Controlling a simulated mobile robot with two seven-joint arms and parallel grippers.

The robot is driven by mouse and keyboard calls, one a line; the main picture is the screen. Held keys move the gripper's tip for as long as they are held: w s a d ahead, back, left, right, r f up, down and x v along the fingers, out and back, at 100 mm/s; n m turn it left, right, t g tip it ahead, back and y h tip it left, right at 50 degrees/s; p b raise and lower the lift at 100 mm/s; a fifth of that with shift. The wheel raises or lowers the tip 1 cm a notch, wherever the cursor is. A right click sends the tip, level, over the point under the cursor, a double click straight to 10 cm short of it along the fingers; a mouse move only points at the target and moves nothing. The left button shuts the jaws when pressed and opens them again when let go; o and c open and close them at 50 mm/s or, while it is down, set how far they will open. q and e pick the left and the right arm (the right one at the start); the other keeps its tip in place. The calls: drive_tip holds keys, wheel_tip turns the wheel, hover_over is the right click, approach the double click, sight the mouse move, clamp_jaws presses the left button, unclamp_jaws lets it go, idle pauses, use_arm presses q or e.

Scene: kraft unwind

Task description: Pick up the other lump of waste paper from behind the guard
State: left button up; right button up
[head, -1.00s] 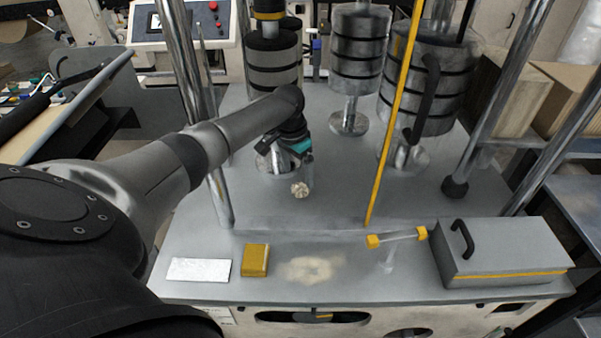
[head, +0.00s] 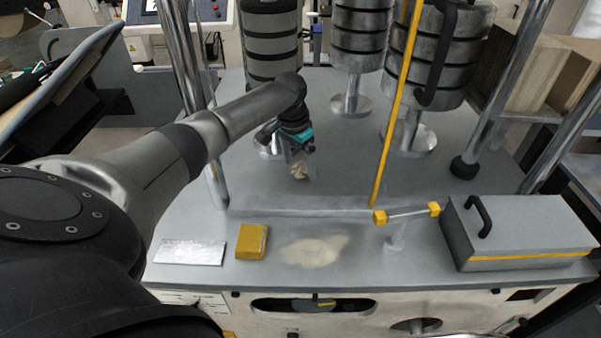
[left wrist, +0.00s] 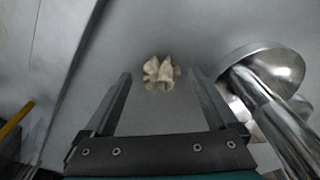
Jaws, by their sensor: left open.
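The lump of waste paper (head: 299,170) is small, crumpled and cream-coloured. It lies on the grey machine table behind the yellow-edged guard line. My left gripper (head: 300,174) is over it, fingers pointing down. In the left wrist view the lump (left wrist: 159,74) shows just beyond and between the two open fingertips of the gripper (left wrist: 160,78). It looks free of both fingers; the exact height of the fingers above the table is hard to tell. The guard (head: 397,105) is a clear panel with a yellow edge and a black handle. My right gripper is not in view.
Steel posts and rollers (head: 353,60) stand on the table around the lump; a shiny roller foot (left wrist: 270,70) is close right of my fingers in the wrist view.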

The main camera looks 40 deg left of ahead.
use_arm(q)
drive_tip(key=shift+f, duration=0.1)
drive_tip(key=shift+c, duration=0.2)
drive_tip(key=c, duration=1.4)
